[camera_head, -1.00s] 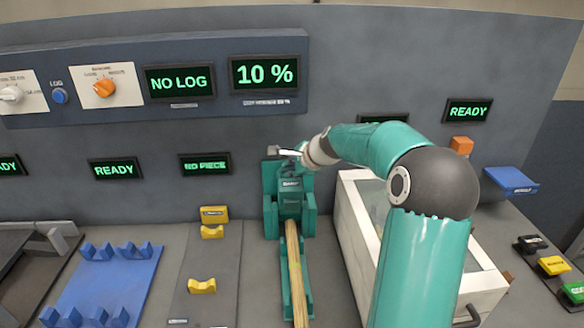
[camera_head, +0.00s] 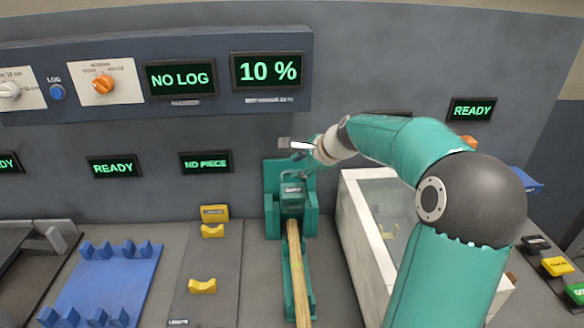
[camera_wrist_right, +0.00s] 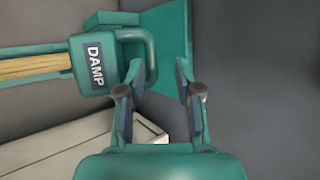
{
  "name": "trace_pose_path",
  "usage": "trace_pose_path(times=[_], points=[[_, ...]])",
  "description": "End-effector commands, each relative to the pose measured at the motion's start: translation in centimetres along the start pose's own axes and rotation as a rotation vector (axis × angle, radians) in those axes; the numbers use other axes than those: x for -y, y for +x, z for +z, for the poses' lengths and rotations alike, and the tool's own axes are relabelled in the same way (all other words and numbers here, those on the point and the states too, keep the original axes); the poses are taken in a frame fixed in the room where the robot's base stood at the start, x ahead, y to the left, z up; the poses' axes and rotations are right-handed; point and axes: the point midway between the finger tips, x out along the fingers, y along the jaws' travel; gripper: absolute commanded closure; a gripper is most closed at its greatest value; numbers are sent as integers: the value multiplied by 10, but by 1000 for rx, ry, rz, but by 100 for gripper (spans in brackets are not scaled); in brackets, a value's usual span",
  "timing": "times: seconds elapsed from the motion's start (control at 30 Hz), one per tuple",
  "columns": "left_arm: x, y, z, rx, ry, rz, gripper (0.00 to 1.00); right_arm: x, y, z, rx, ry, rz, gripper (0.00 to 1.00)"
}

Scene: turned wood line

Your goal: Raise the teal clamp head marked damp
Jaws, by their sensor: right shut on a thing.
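The teal clamp head (camera_head: 291,190) stands in its teal frame against the back panel. In the right wrist view it (camera_wrist_right: 90,62) shows a DAMP label and a teal loop handle. A pale wooden rod (camera_head: 296,265) runs from under it toward the front. My right gripper (camera_head: 300,147) is at the handle, at the top of the frame. My left gripper is not in view.
A white-framed bin (camera_head: 362,235) stands right of the clamp. Yellow rests (camera_head: 203,286) and a blue rack (camera_head: 105,285) lie to the left. A control panel (camera_head: 220,75) with NO LOG and 10 % displays hangs above.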

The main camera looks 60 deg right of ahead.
Motion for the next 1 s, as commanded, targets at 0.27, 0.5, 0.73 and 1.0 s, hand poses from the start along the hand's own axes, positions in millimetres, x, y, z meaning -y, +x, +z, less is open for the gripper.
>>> trace_pose_path(times=[0.27, 0.5, 0.73, 1.0], points=[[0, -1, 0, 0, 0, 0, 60, 11, -57, -1, -15, -10, -40, 75], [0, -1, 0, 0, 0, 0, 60, 9, -67, 0, -12, -10, -35, 75], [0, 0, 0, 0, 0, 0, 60, 9, -66, 0, -10, -10, -33, 82], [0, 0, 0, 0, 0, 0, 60, 9, -66, 1, -9, -10, -32, 100]])
